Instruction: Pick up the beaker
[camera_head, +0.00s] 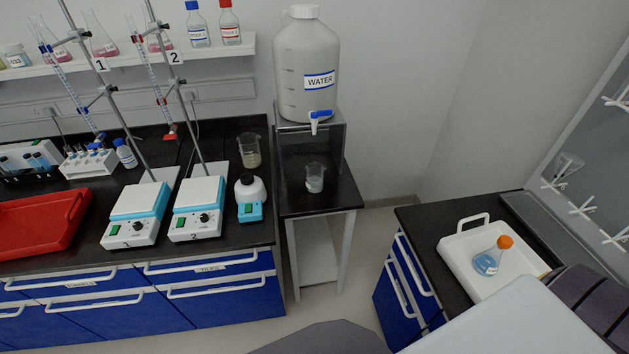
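A small clear glass beaker (314,177) stands upright on the black top of the side stand, below the blue tap of the water tank (307,65). Its lower part looks pale, perhaps with liquid in it. A second, larger glass beaker (250,151) stands at the back right of the main bench, behind a white and blue device. It seems to hold something cloudy. Nothing grips either beaker. Neither of my grippers shows; only parts of my own body appear along the bottom and lower right.
Two hotplates (139,212) (199,207) with clamp stands and a red tray (40,226) occupy the main bench (236,222). At right, a white tray (463,255) holds a flask (488,261) with blue liquid and an orange cap. Open floor (377,229) lies between the stand and right cabinet.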

